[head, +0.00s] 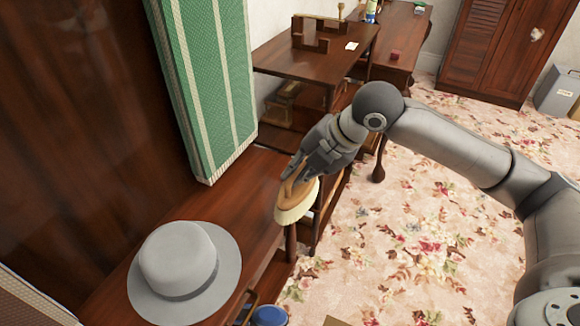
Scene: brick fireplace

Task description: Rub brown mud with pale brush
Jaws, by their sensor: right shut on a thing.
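The pale brush (293,212) has a tan wooden back and cream bristles. My right gripper (300,174) is shut on its wooden back and holds it at the right edge of the dark wooden bench top (262,185), bristles towards the lower left. I cannot tell whether the bristles touch the wood. I cannot make out any brown mud in this view. My left gripper is not in view.
A grey hat (178,258) lies on the near bench top. A green striped panel (208,90) stands behind it. A desk (320,62) with a wooden rack is farther back. A wardrobe (500,50) and grey bin (558,92) stand at right. Floral carpet (400,225) is open.

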